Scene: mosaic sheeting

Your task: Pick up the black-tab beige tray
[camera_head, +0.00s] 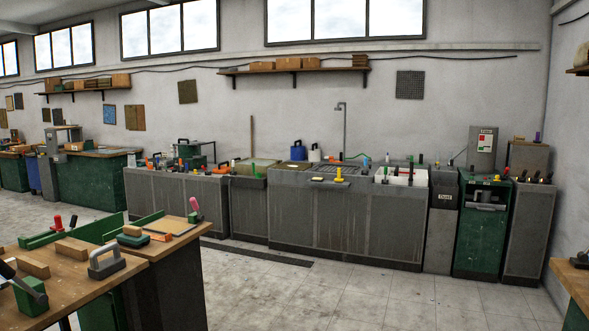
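I cannot single out a black-tab beige tray for sure; the pieces are small from here. A flat beige, tray-like piece (257,164) lies on the grey counter by the far wall, with small dark and green items at its front edge. A second tan flat piece (295,165) lies to its right. A pale tray-like basin (400,178) with dark upright items stands further right. A tan flat piece in a dark frame (172,225) lies on the near wooden bench. Neither of my grippers shows in this view.
The near wooden bench (75,290) at lower left carries wood blocks, a grey-handled tool (106,262) and green rails. The long grey counter (330,222) runs along the far wall. A green cabinet (482,228) stands right. The tiled floor (330,295) between is open, with a dark floor strip (255,252).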

